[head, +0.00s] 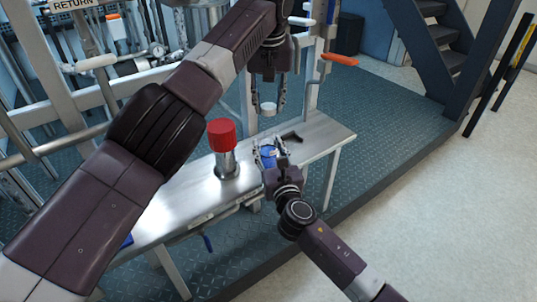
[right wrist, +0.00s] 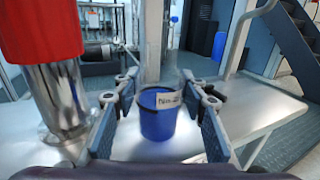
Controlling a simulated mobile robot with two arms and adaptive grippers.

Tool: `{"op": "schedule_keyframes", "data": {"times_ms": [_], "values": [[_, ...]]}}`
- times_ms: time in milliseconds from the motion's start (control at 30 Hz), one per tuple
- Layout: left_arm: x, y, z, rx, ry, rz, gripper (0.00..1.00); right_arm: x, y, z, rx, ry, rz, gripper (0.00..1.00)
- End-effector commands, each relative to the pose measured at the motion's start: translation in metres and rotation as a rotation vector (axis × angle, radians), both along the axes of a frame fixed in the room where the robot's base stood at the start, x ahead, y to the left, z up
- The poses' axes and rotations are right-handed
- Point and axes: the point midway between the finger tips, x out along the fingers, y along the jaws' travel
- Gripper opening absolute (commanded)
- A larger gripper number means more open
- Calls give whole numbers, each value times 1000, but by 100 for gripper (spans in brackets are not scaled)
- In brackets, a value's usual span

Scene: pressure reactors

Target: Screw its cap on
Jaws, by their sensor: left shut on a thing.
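A blue jar (head: 268,154) with a white label stands on the steel bench. In the right wrist view the jar (right wrist: 157,122) is upright and its top looks open. My right gripper (head: 269,148) is around the jar with a finger on each side. Gaps show between the fingers and the jar, so it is open. My left gripper (head: 268,101) points down above the jar, shut on a small white cap (head: 268,108). The cap is in the air, apart from the jar. The label's text is only partly readable.
A steel cylinder with a red top (head: 221,135) stands on the bench (head: 190,207), left of the jar. Metal frame posts and pipes stand behind. The bench's right end is mostly clear.

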Motion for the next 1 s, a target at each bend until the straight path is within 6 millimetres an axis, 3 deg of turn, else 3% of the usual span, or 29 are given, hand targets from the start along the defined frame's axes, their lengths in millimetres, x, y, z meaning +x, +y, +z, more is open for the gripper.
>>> {"op": "schedule_keyframes", "data": {"times_ms": [33,300,467,700,1000], "values": [[0,0,0,0,0,0,20,0,0,0,0,0,0,28],[0,0,0,0,0,0,20,0,0,0,0,0,0,0],[0,0,-8,-1,2,-1,20,0,0,-1,0,1,0,0],[-2,0,-43,-5,2,-1,20,0,0,0,0,0,0,0],[-2,0,-50,-5,-1,0,20,0,0,0,0,1,0,0]]}}
